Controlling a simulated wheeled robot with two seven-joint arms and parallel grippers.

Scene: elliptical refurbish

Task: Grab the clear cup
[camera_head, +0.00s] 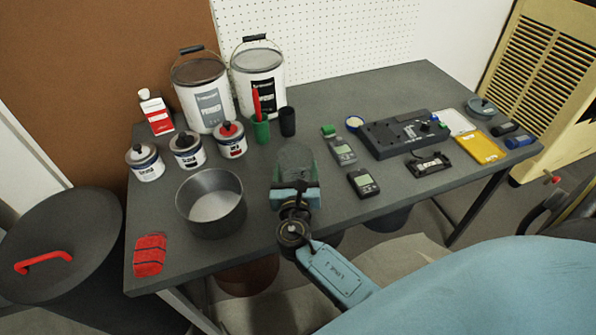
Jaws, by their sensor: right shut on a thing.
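My right gripper (294,168) is over the front middle of the grey table, its arm reaching in from the lower right. Its jaws are closed around a greyish, rounded, see-through-looking shape, which I take to be the clear cup (295,157). The cup's lower part is hidden by the gripper, and I cannot tell whether it touches the table. My left gripper is not in view.
A green cup (261,131) and a dark cup (288,122) stand behind. Handheld meters (363,182) lie to the right.

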